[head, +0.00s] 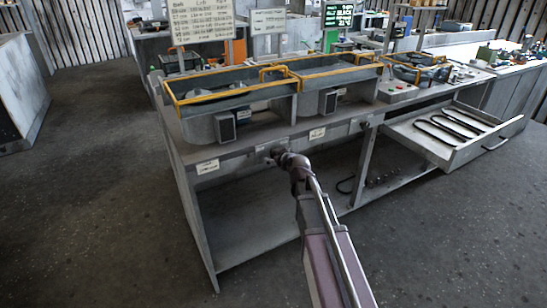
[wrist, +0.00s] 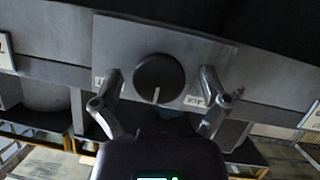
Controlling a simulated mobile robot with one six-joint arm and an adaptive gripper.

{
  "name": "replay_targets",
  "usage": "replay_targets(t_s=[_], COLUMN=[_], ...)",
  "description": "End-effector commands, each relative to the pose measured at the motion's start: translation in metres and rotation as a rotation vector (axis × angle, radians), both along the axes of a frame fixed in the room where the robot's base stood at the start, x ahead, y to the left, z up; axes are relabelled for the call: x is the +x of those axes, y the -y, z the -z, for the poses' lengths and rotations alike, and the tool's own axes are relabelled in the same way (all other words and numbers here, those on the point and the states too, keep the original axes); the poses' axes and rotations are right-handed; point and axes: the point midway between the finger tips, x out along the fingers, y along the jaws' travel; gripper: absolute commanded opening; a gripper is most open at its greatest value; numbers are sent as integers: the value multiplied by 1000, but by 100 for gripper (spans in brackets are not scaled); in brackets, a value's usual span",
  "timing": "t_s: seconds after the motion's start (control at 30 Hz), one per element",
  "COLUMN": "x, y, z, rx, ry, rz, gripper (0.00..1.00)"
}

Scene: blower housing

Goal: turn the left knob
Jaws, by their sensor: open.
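In the wrist view a round black knob (wrist: 160,78) with a white pointer line sits on a grey panel (wrist: 120,45); the line points down in the picture. The fingers of my gripper (wrist: 161,76) stand apart on either side of the knob, with visible gaps. The gripper is open and holds nothing. In the head view my gripper (head: 276,155) is at the front face of the bench, below the left basin. There the knob is hidden behind my gripper and wrist.
The bench (head: 240,151) carries two yellow-rimmed basins, the left one (head: 225,95) and the right one (head: 335,72). An open drawer (head: 470,148) with dark curved parts juts out at right. The floor (head: 110,190) at left is clear.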

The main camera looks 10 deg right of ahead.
Motion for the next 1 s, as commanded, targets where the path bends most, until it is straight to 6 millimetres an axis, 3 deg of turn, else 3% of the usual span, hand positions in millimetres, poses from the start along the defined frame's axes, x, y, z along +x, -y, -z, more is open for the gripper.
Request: replay_targets(t_s=[0.17,0.27,0.47,0.53,0.57,0.6,0.67,1.0], x=[0,0,0,0,0,0,0,-1], y=[0,0,0,-1,-12,-8,-5,-1], z=[0,0,0,0,0,0,0,1], rx=[0,0,0,0,0,1,4,79], ry=[0,0,0,0,0,-1,-3,-29], rz=[0,0,-1,-1,-5,-4,-3,-4], gripper=[95,71,13,12,15,19,12,13])
